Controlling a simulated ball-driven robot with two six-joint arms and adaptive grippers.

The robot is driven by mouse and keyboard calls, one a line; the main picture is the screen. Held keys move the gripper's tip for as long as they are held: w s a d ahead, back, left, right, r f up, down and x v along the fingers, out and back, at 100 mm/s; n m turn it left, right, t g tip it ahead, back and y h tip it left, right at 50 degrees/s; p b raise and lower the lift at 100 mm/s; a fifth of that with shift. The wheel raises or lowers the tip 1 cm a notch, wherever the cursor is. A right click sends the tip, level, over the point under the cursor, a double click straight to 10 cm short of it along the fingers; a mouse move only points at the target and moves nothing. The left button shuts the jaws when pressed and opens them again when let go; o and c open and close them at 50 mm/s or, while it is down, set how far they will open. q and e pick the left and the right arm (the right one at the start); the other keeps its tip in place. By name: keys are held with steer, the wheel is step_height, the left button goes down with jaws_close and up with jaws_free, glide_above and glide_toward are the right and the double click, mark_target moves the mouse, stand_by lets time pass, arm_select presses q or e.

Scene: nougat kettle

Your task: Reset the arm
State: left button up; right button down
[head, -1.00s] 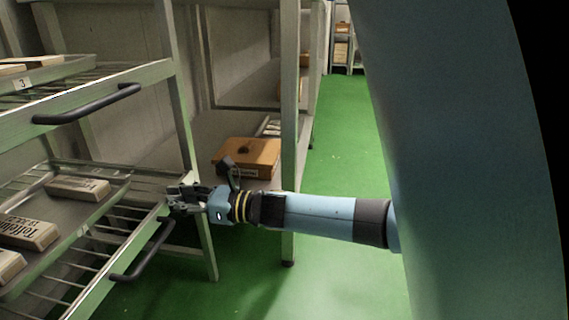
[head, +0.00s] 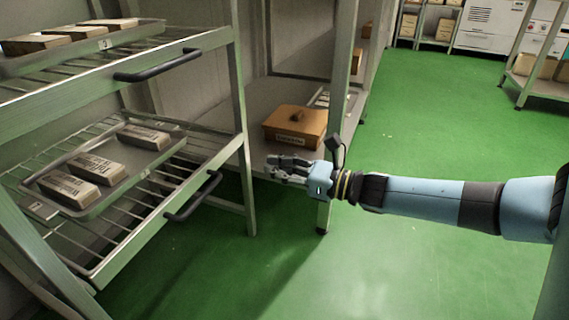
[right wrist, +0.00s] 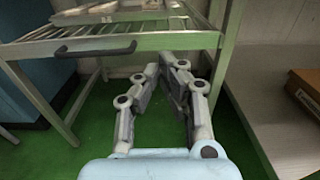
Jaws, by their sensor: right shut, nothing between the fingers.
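My right arm comes in from the right in the head view. Its right gripper (head: 286,167) is shut and empty, held in the air just right of the lower rack drawer. In the right wrist view the fingers of the right gripper (right wrist: 166,62) close together at the tips, with green floor and a rack leg beyond. My left gripper is not in view.
A metal rack (head: 240,120) at left has pull-out shelves with black handles (head: 194,196). Trays there hold wrapped bars (head: 95,168). A brown box (head: 294,126) sits on a shelf behind the gripper. Green floor (head: 420,110) is clear to the right.

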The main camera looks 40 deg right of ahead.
steer(key=shift+v, duration=0.85)
steer(key=shift+s+f, duration=0.1)
